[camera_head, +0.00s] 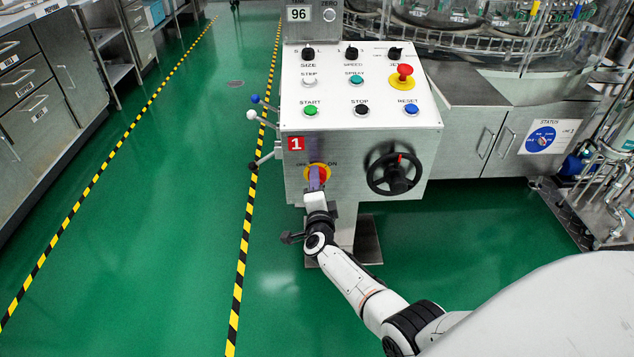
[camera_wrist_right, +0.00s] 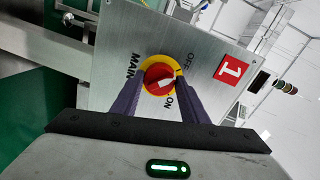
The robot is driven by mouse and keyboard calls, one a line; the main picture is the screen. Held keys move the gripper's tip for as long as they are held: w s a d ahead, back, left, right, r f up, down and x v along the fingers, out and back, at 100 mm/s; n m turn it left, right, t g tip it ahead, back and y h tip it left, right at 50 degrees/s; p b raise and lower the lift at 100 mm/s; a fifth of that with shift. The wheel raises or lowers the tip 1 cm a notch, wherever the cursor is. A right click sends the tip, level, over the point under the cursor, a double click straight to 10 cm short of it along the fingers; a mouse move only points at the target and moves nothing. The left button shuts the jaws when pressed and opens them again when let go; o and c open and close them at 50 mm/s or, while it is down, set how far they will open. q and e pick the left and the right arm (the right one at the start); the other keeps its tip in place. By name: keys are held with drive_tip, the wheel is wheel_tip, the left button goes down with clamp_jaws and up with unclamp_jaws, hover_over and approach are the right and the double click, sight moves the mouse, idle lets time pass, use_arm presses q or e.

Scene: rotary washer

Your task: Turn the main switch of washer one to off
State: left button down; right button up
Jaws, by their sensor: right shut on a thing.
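Washer one's metal control box (camera_head: 360,140) has a red "1" plate (camera_head: 296,144) on its front, also seen in the wrist view (camera_wrist_right: 231,69). The main switch is a red knob (camera_wrist_right: 157,78) on a yellow round plate (camera_wrist_right: 154,59), with OFF and ON printed beside it. A white mark shows on the knob's right side; which word it points to is hard to tell. My right gripper (camera_head: 315,176) faces the switch. In the wrist view its purple fingers (camera_wrist_right: 161,82) are shut on the knob, one on each side. My left gripper is out of view.
A black handwheel (camera_head: 394,174) is just right of the switch. Levers with ball ends (camera_head: 252,115) stick out left of the box. Buttons and a red emergency stop (camera_head: 403,72) are on the top panel. The green floor (camera_head: 165,220) to the left is clear.

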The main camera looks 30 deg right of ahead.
idle(0.3)
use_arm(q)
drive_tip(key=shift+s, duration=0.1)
use_arm(e)
drive_tip(key=o, duration=1.1)
drive_tip(key=shift+c, duration=0.2)
